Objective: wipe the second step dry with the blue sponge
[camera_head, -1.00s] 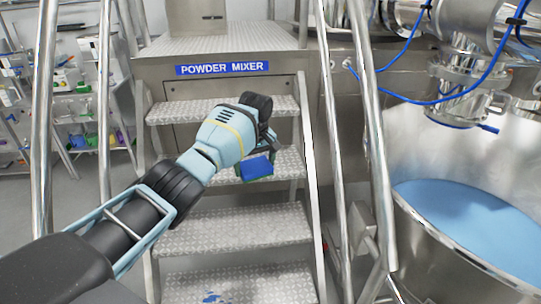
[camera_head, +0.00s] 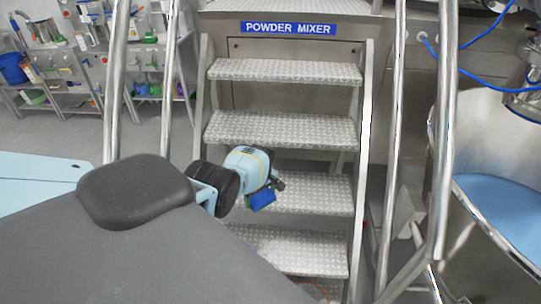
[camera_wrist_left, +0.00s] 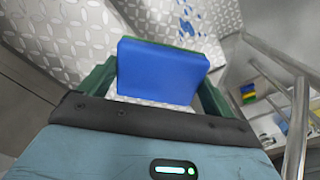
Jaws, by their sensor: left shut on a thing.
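The blue sponge (camera_head: 262,198) is held by my left gripper (camera_head: 268,187), in front of or over the left part of a metal step (camera_head: 315,194); contact cannot be told. In the left wrist view the sponge (camera_wrist_left: 163,70) sits between the two dark green fingers of the left gripper (camera_wrist_left: 160,82), with a green layer at its far edge. Blue wet spots (camera_wrist_left: 187,27) lie on a tread beyond the sponge. In the head view, my arm covers the left part of the lowest visible step (camera_head: 310,252), and no blue spots show there. My right gripper is out of view.
Metal handrails (camera_head: 444,150) flank the stairs. A "POWDER MIXER" sign (camera_head: 288,28) is above the steps. A steel vessel with blue contents (camera_head: 505,205) stands at right. Shelves with bins (camera_head: 60,75) are at the back left. The upper steps (camera_head: 285,71) are clear.

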